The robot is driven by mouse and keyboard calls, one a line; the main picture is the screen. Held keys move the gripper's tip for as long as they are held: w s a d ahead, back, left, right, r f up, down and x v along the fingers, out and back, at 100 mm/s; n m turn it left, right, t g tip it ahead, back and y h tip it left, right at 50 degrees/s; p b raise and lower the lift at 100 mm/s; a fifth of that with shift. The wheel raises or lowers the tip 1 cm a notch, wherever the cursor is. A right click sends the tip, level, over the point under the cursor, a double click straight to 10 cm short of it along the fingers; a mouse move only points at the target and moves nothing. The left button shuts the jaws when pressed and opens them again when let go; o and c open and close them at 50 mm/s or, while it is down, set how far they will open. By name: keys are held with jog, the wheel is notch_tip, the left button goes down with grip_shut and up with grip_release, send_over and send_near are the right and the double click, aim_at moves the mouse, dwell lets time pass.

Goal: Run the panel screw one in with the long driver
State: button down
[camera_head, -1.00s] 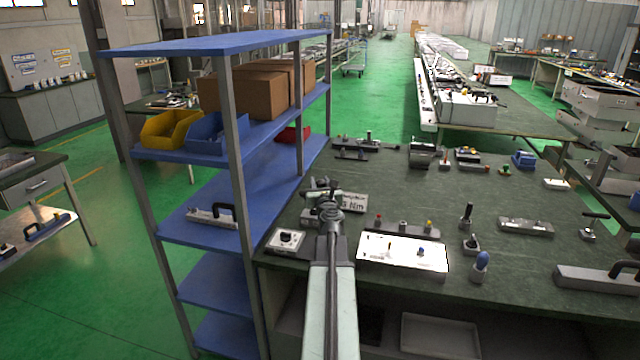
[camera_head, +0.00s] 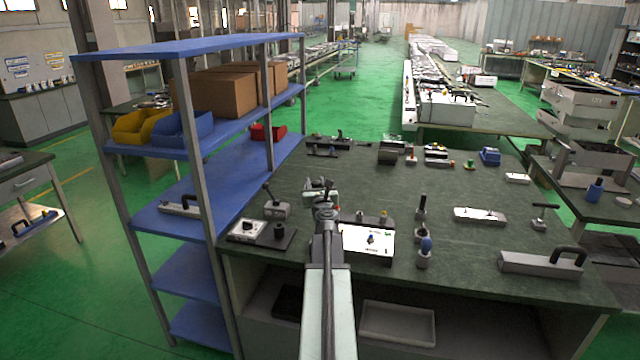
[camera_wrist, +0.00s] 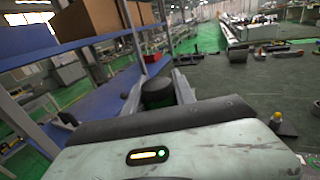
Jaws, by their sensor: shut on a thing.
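My gripper (camera_head: 323,196) is above the workbench, at the left end of the white panel (camera_head: 380,245). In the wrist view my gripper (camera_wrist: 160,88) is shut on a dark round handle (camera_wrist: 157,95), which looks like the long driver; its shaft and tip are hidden. A dark knob with blue (camera_head: 370,239) stands on the panel, whose left part is hidden behind my arm. I cannot make out panel screw one.
A blue shelf unit (camera_head: 190,45) with cartons and bins stands close on the left. A control box with a black knob (camera_head: 247,229) sits left of my gripper. A grey block with a black handle (camera_head: 540,263) lies at the front right.

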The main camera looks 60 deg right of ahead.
jog(key=shift+s, duration=0.15)
notch_tip(320, 180, down, 5)
jog(key=b, duration=0.5)
jog(key=shift+f, duration=0.1)
jog(key=shift+f+b, duration=0.75)
jog(key=shift+b, duration=0.15)
dwell(1.5)
dwell(0.5)
notch_tip(320, 180, up, 5)
jog(key=p, duration=0.5)
